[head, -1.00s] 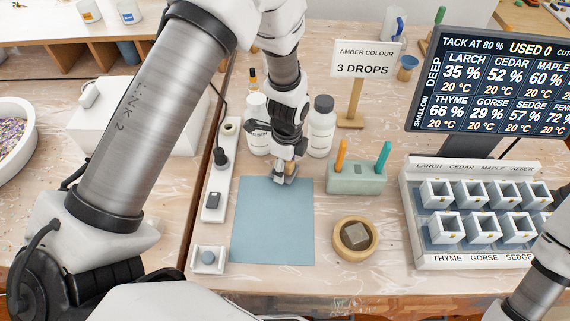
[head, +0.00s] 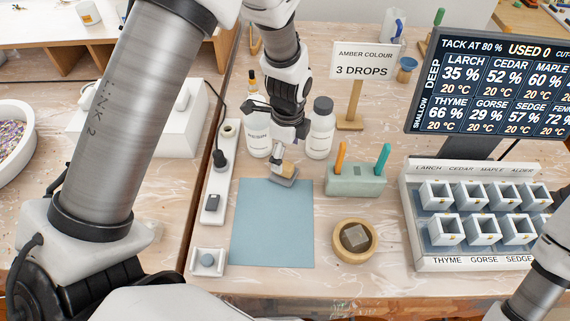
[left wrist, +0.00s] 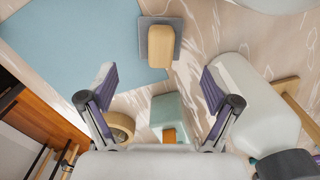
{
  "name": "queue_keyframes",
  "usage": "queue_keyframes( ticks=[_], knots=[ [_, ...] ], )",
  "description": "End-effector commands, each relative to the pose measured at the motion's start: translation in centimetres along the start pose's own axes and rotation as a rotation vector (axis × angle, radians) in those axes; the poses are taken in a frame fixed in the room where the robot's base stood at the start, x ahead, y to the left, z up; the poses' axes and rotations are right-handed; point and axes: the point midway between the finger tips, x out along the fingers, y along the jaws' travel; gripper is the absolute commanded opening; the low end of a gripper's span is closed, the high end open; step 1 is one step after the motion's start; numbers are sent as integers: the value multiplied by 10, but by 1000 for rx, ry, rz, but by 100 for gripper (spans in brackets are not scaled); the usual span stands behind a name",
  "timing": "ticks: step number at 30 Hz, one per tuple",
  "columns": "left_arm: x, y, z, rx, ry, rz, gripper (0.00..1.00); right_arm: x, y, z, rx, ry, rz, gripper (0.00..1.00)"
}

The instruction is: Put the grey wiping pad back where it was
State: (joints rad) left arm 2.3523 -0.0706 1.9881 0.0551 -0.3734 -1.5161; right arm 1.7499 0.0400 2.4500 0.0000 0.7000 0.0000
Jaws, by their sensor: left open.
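The grey wiping pad (head: 284,180) with its wooden grip lies flat at the far right corner of the blue mat (head: 271,225). In the left wrist view the pad (left wrist: 176,48) overlaps the mat's edge, partly over the bare tabletop; its wooden grip faces up. My left gripper (head: 280,152) is open and empty, just behind and above the pad. In the left wrist view the left gripper (left wrist: 158,78) has its fingers spread wide, and the pad is beyond the fingertips, not between them. My right gripper is out of view.
White bottles (head: 321,130) stand close to the left gripper. A green holder (head: 356,181) with two upright tools and a wooden bowl (head: 340,251) holding a grey block are right of the mat. A power strip (head: 215,188) runs along its left. A mould rack (head: 410,193) stands farther right.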

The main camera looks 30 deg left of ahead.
Motion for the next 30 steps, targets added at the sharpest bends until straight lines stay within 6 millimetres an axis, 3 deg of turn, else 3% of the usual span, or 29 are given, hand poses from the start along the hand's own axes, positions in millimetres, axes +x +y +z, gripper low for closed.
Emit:
queue_keyframes(
  ticks=[3,9,30],
  knots=[
    [-31,-1,0,0,0,-4,89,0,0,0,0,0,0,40],
    [-58,0,0,0,0,0,89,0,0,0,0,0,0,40],
    [-60,0,0,0,0,1,89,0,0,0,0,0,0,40]
  ],
)
